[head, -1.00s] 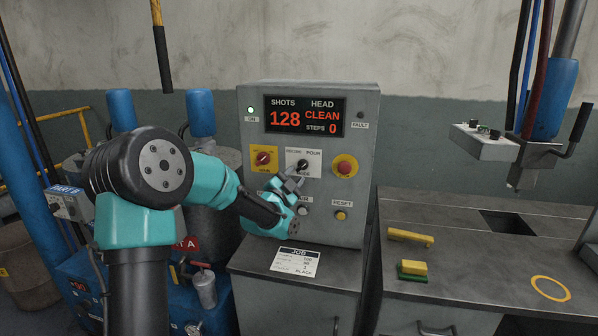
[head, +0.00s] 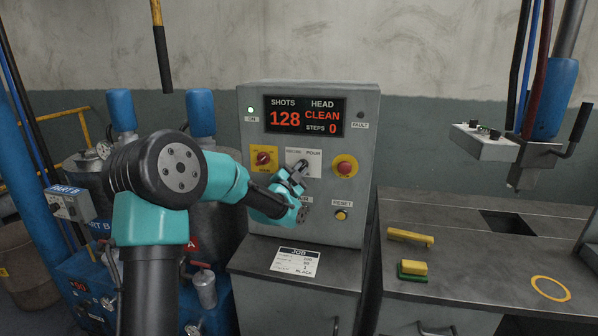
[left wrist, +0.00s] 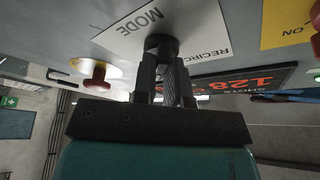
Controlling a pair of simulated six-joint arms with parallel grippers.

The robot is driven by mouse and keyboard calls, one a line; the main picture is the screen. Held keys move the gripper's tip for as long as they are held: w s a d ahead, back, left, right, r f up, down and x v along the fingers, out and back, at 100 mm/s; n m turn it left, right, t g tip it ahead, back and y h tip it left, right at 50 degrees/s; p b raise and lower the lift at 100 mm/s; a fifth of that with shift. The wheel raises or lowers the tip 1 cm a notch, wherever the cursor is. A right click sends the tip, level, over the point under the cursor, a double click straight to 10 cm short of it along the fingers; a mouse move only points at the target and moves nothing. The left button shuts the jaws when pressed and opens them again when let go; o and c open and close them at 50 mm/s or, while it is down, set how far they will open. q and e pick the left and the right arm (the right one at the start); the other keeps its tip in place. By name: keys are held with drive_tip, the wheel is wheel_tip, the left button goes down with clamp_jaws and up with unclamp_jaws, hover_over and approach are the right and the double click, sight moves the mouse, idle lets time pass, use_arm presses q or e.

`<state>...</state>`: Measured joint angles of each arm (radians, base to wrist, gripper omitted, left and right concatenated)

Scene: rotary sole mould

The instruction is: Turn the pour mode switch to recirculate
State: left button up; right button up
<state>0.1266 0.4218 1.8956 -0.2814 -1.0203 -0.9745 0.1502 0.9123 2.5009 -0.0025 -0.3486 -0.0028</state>
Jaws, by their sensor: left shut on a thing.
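The pour mode switch is a black knob on a white label plate (head: 312,158) on the grey control panel (head: 355,215). In the head view my left gripper (head: 300,169) covers the knob. In the left wrist view the black knob (left wrist: 161,43) sits on the white plate (left wrist: 190,28) marked "MODE" and "RECIRC", upside down. My left gripper (left wrist: 165,75) is shut on the knob there, its fingers on either side. Which way the knob points is hidden by the fingers. My right gripper is not in view.
A red button on a yellow base (head: 344,166) is just right of the switch. A red rotary switch (head: 263,158) on a yellow plate is to its left. A yellow reset button (head: 341,215) is below. The display (head: 304,115) reads 128, CLEAN, STEPS 0.

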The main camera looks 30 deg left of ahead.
use_arm(q)
drive_tip(key=shift+n, duration=0.5)
clamp_jaws()
drive_tip(key=n+y, duration=0.2)
drive_tip(key=n, duration=0.2)
drive_tip(key=shift+d+f+n+t, duration=0.1)
drive_tip(key=shift+n+t, duration=0.2)
drive_tip(key=shift+t, duration=0.1)
drive_tip(key=n+y, duration=0.2)
drive_tip(key=n, duration=0.1)
drive_tip(key=n+y, duration=0.1)
drive_tip(key=n, duration=0.2)
drive_tip(key=shift+w+d+y, duration=0.1)
drive_tip(key=shift+d+y, duration=0.05)
drive_tip(key=shift+y, duration=0.25)
drive_tip(key=n+g+y, duration=0.1)
drive_tip(key=n+y, duration=0.1)
drive_tip(key=n, duration=0.2)
drive_tip(key=n+g+y, duration=0.1)
drive_tip(key=n, duration=0.4)
drive_tip(key=n+g+y, duration=0.1)
drive_tip(key=n+y, duration=0.1)
drive_tip(key=n, duration=0.2)
drive_tip(key=shift+d+n+g+y, duration=0.2)
drive_tip(key=shift+n+g+y, duration=0.1)
drive_tip(key=shift+n+g, duration=0.1)
drive_tip(key=o, duration=0.7)
unclamp_jaws()
drive_tip(key=shift+c, duration=0.2)
